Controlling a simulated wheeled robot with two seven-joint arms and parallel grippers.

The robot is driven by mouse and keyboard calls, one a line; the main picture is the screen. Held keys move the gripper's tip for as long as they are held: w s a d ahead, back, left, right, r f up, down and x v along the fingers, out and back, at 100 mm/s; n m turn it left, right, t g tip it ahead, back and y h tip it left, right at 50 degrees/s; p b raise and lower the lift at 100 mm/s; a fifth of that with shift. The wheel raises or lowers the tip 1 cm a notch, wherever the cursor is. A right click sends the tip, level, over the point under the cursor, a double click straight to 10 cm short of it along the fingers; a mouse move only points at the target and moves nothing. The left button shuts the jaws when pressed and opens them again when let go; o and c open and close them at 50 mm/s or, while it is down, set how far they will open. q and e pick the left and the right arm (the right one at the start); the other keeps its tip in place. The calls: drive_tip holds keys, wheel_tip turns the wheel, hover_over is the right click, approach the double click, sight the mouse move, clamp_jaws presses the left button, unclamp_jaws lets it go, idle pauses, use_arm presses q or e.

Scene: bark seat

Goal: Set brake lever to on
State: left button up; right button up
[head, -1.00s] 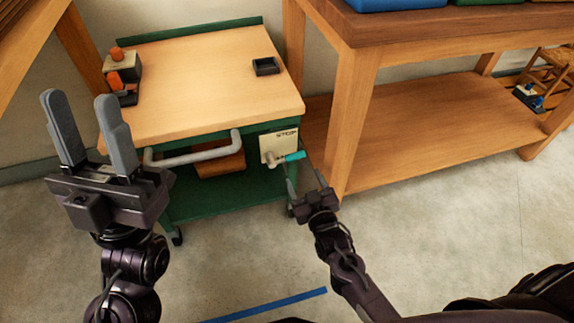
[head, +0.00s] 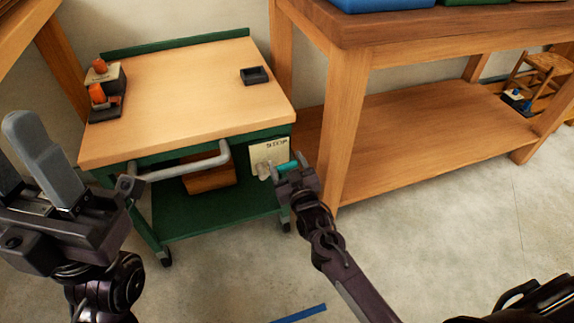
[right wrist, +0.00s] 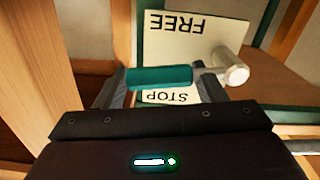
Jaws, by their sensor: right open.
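The brake lever has a teal handle (head: 288,166) on a pale round pivot, in front of a white plate (head: 268,152) on the cart's right front. In the right wrist view the handle (right wrist: 158,77) lies roughly level, left of its pivot (right wrist: 232,68). There the plate reads FREE above and STOP below, upside down. My right gripper (right wrist: 160,92) is open, with its fingers around the handle's level, one near each end; contact cannot be told. In the head view that gripper (head: 293,172) partly hides the handle. My left gripper (head: 14,145) is open and empty at the left edge.
The wooden-topped green cart (head: 190,105) has a grey push bar (head: 185,165) at the front, close to my left gripper. A black tray (head: 254,75) and an orange-knobbed device (head: 103,95) sit on top. A wooden bench (head: 347,130) stands close on the right.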

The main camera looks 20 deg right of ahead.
drive_tip(key=shift+c, duration=0.3)
drive_tip(key=c, duration=1)
drive_tip(key=shift+c, duration=0.2)
